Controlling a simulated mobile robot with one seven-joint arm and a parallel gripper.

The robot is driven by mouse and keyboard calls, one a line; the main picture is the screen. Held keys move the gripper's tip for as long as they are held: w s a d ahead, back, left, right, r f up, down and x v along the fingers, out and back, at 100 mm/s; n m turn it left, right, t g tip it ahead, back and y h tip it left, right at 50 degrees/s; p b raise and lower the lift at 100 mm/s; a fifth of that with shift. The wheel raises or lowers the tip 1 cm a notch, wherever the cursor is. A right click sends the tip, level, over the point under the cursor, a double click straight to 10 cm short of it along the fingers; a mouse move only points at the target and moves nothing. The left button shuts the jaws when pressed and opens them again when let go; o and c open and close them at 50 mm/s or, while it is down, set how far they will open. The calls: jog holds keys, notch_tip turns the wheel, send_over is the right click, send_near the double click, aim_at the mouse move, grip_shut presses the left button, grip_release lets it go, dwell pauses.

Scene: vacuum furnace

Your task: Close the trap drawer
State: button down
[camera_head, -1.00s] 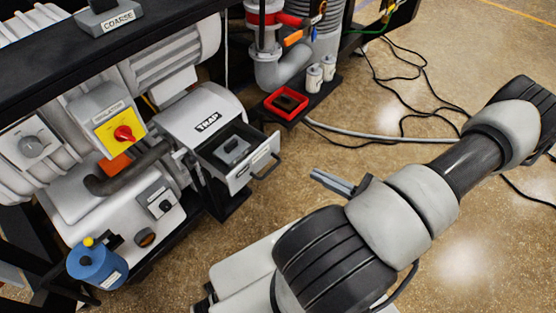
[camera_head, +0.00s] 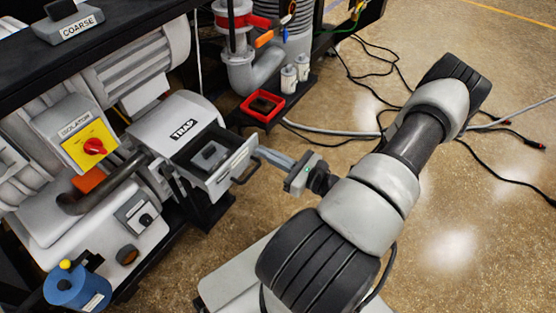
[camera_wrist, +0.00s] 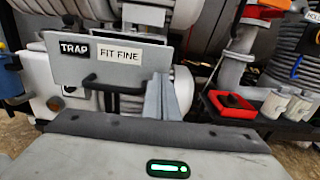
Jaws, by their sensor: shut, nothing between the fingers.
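The trap drawer (camera_head: 232,168) stands pulled out of the grey trap housing (camera_head: 165,115), with a dark grey block (camera_head: 210,154) inside it. Its front panel with a dark bar handle (camera_wrist: 118,84) faces me in the wrist view and bears the labels TRAP and FIT FINE. My gripper (camera_head: 262,152) is shut and empty, its fingertips close to the right end of the drawer front. In the wrist view the fingers (camera_wrist: 160,92) overlap the panel's right part, beside the handle. I cannot tell whether they touch it.
A red open tray (camera_head: 264,107) and two white canisters (camera_head: 295,72) stand on a dark shelf behind the drawer. A yellow isolator plate with a red knob (camera_head: 94,147) is at left. Cables lie on the floor at right; the floor before the drawer is otherwise open.

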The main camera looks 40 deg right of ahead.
aim_at(229, 133)
jog(key=shift+w+a, duration=0.1)
jog(key=shift+w, duration=0.1)
jog(key=p+x, duration=0.1)
jog(key=x, duration=1.2)
jog(key=shift+w+a, duration=0.1)
jog(key=shift+w, duration=0.3)
jog(key=shift+r, duration=0.1)
